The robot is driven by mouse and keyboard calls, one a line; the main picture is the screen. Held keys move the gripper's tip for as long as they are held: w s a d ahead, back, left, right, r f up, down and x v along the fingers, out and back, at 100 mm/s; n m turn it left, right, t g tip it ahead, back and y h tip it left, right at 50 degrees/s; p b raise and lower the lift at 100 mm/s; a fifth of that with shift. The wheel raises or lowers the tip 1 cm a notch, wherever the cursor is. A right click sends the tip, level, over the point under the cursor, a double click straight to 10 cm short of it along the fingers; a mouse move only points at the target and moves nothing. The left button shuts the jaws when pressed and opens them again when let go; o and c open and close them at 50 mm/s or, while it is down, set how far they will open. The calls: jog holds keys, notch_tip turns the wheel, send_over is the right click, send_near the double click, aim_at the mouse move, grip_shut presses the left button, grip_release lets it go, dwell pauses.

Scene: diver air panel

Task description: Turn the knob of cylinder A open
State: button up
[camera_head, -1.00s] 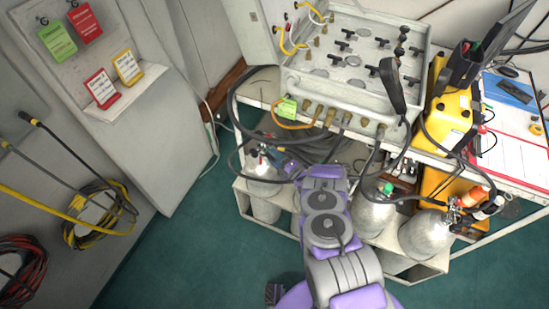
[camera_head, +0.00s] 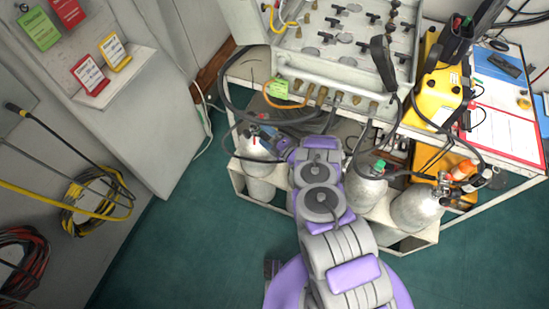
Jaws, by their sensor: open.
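Several grey cylinders stand in the white rack under the panel; I cannot read which one is A. The left cylinder (camera_head: 257,147) has a valve with a small red mark on top. My gripper (camera_head: 272,142) is at the end of my purple and grey arm, just right of that valve and pointing left at it. It is open; its fingers are small and partly hidden, and I cannot tell whether they touch the valve. The middle cylinder (camera_head: 364,190) has a green knob (camera_head: 379,165). The right cylinder (camera_head: 417,208) carries a valve with orange and black parts.
The valve panel (camera_head: 345,45) stands above the rack, with black hoses (camera_head: 226,90) hanging around the left cylinder. A yellow case (camera_head: 440,95) and a clipboard (camera_head: 508,125) are at right. Coiled hoses hang on the left wall. The green floor (camera_head: 190,250) is clear at front left.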

jog(key=s+d+p, duration=0.1)
jog(key=s, duration=0.3)
jog(key=s+d+r+p, duration=0.1)
jog(key=s+d, duration=0.1)
jog(key=s, duration=0.3)
jog(key=s+d+p, duration=0.1)
jog(key=s, duration=0.3)
jog(key=shift+s+d+r, duration=0.15)
jog(key=shift+d+r, duration=0.15)
jog(key=shift+r, duration=0.1)
jog(key=shift+s, duration=0.6)
jog(key=shift+d, duration=0.1)
jog(key=m+b, duration=0.7)
jog(key=m, duration=1.8)
send_near(269, 139)
jog(key=shift+t+h, duration=0.3)
jog(key=shift+h, duration=0.1)
jog(key=b+x, duration=0.2)
jog(key=x, duration=0.1)
jog(key=b+x, duration=0.2)
jog(key=x, duration=0.2)
jog(key=b+x, duration=0.2)
jog(key=x, duration=0.2)
jog(key=shift+s+a+r, duration=0.1)
jog(key=shift+a+r, duration=0.1)
jog(key=shift+a, duration=0.25)
jog(key=shift+c, duration=0.5)
